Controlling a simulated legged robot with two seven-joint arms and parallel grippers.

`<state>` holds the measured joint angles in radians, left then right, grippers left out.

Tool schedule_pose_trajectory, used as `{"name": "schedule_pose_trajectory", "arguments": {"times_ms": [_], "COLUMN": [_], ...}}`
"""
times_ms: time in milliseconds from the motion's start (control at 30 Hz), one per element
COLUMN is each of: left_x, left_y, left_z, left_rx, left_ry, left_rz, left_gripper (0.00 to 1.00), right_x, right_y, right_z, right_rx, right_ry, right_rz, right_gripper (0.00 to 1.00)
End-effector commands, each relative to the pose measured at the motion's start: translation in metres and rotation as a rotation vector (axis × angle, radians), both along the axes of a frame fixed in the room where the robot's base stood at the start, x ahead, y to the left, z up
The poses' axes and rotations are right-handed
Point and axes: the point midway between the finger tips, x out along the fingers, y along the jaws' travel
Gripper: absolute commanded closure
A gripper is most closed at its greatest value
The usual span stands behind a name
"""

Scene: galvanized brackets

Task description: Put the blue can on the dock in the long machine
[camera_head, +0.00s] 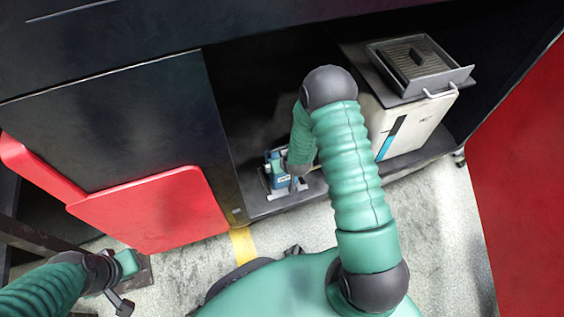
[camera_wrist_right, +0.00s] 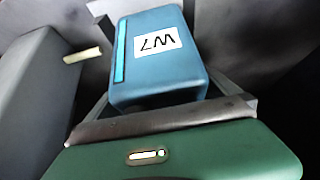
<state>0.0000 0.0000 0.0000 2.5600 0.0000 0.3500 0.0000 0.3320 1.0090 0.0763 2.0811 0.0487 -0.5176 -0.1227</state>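The blue can (camera_wrist_right: 160,55) is box-shaped, with a white label reading W7 upside down and a light-blue stripe. In the head view it seems to be the small blue thing (camera_head: 275,168) low on the dark platform, partly covered by my right arm. My right gripper (camera_head: 294,178) is right at it. Which part is the dock is unclear.
A long black machine (camera_head: 125,115) spans the back and left. A cream box (camera_head: 410,125) with a grey tray (camera_head: 420,80) on top stands on the platform (camera_head: 395,165) to the right. Red panels (camera_head: 160,210) flank the left; another red surface (camera_head: 525,170) is right.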

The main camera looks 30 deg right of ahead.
Motion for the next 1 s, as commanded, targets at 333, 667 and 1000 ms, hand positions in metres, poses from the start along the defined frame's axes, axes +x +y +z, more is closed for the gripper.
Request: {"name": "schedule_pose_trajectory", "arguments": {"times_ms": [333,667,1000], "left_x": [0.0,0.0,0.0], "left_y": [0.0,0.0,0.0], "left_z": [0.014,0.066,0.073], "left_rx": [0.0,0.0,0.0], "left_ry": [0.0,0.0,0.0], "left_rz": [0.0,0.0,0.0], "left_gripper": [0.64,0.64,0.64], "right_x": [-0.006,-0.049,-0.06], "right_y": [0.002,0.012,0.034], "right_z": [0.017,0.088,0.143], "right_rx": [0.0,0.0,0.008], "right_ry": [0.001,0.001,0.045], "right_rz": [0.001,0.001,0.055], "right_gripper": [0.0,0.0,0.0]}}
